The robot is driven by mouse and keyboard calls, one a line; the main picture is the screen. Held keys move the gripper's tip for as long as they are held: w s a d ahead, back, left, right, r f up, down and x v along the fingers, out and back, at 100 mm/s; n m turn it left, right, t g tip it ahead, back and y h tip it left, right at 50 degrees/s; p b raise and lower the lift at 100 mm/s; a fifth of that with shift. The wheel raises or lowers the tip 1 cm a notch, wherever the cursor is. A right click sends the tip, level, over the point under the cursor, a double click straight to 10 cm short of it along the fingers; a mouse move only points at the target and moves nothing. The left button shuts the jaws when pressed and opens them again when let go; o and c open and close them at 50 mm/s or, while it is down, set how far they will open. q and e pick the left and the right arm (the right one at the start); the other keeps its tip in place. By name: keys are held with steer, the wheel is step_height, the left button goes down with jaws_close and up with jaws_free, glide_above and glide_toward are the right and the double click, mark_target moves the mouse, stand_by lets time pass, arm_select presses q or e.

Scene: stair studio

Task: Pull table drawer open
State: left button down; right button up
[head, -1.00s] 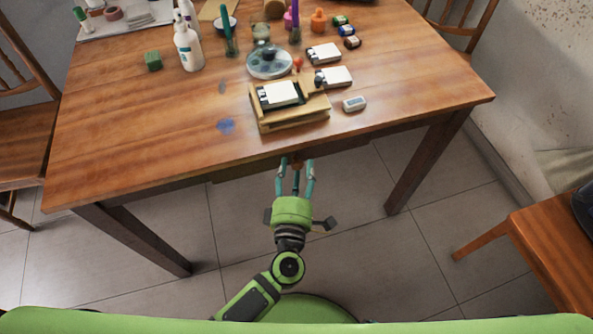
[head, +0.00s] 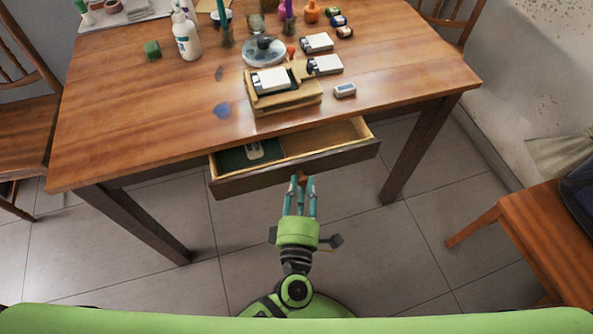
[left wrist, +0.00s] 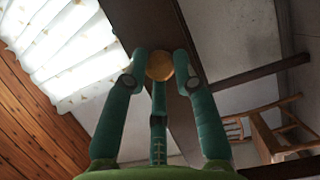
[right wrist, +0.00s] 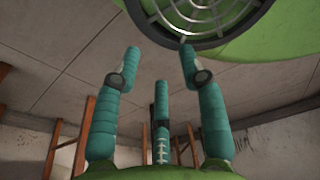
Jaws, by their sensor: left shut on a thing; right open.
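The wooden table (head: 140,130) has its front drawer (head: 330,157) pulled partly out. A dark green item and a small white-labelled item lie in the drawer's left part; the right part looks empty. My left gripper (head: 299,186) is at the middle of the drawer front, shut on the round orange-brown knob (left wrist: 160,65), which shows between its fingers in the left wrist view. The knob is mostly hidden in the head view. My right gripper (right wrist: 160,70) shows only in its own wrist view, open with nothing between its fingers.
A wooden stand with a white pad (head: 273,80), a palette (head: 264,52) and a white bottle (head: 187,38) stand on the table. A wooden chair (head: 530,225) is at the right, another (head: 25,130) at the left. The tiled floor before the drawer is clear apart from my own body.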

arm_select(q)
steer(key=s+d, duration=0.3)
steer(key=s, duration=0.8)
steer(key=shift+d, duration=0.35)
steer(key=c, duration=1.1)
jaws_free()
steer(key=shift+c, duration=0.2)
steer(key=shift+o, duration=0.8)
arm_select(e)
steer(key=shift+w+d+f, duration=0.1)
steer(key=shift+w+d, duration=0.2)
steer(key=shift+w, duration=0.5)
